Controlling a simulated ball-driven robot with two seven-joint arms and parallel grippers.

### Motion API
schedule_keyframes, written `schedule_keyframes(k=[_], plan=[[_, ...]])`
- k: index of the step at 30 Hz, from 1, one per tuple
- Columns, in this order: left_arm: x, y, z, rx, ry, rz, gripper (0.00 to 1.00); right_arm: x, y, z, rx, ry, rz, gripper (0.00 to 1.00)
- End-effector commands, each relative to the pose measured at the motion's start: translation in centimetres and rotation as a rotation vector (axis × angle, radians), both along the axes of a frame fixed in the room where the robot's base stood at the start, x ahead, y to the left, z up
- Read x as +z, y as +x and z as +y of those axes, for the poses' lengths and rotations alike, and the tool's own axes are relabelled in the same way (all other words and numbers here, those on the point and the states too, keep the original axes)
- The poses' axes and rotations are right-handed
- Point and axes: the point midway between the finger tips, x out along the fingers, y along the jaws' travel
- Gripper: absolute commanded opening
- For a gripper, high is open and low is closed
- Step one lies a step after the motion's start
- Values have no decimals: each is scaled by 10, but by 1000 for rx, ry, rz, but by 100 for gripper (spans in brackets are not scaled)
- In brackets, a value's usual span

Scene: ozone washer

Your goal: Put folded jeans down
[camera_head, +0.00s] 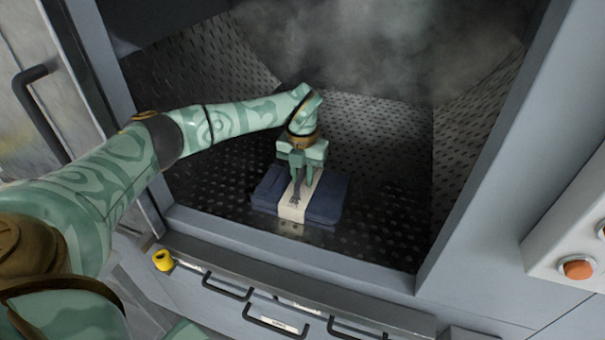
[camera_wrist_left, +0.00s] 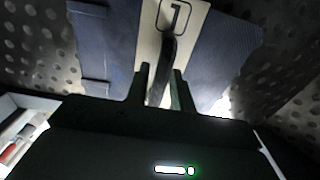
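The folded jeans (camera_head: 326,203), a dark blue stack with a beige paper band (camera_head: 293,207) around the middle, lie flat on the perforated metal floor of the washer chamber. The left wrist view shows the jeans (camera_wrist_left: 215,52) and the band with a dark strap (camera_wrist_left: 167,68) on it. My left gripper (camera_head: 304,180) is right above the jeans, pointing down. Its two fingers (camera_wrist_left: 161,88) stand apart, one on each side of the strap, and look open with a small gap. They hide part of the band. My right gripper is in neither view.
The washer's grey door frame (camera_head: 455,165) and front sill (camera_head: 300,250) bound the chamber. Steam hangs at the back. Perforated floor (camera_head: 385,215) right of the jeans is free. A yellow knob (camera_head: 162,260), drawer handles (camera_head: 228,288) and an orange button (camera_head: 578,268) are outside.

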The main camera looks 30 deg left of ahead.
Motion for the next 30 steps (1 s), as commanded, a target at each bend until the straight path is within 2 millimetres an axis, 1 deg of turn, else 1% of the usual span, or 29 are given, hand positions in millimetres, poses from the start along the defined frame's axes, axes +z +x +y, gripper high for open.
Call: schedule_keyframes(k=[8, 11, 14, 21, 24, 27, 30], plan=[[0, 0, 0, 0, 0, 1, 36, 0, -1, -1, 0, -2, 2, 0], [4, 0, 0, 0, 0, 0, 36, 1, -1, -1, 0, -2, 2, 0], [18, 1, 0, 0, 0, -3, 36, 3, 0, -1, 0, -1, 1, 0], [75, 1, 0, -1, 0, -5, 36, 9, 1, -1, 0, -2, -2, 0], [96, 1, 0, 0, 0, -5, 36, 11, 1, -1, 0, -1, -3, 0], [111, 1, 0, -1, 1, -3, 36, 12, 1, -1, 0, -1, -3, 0], [120, 0, 0, 0, 0, -1, 36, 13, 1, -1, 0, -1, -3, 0]])
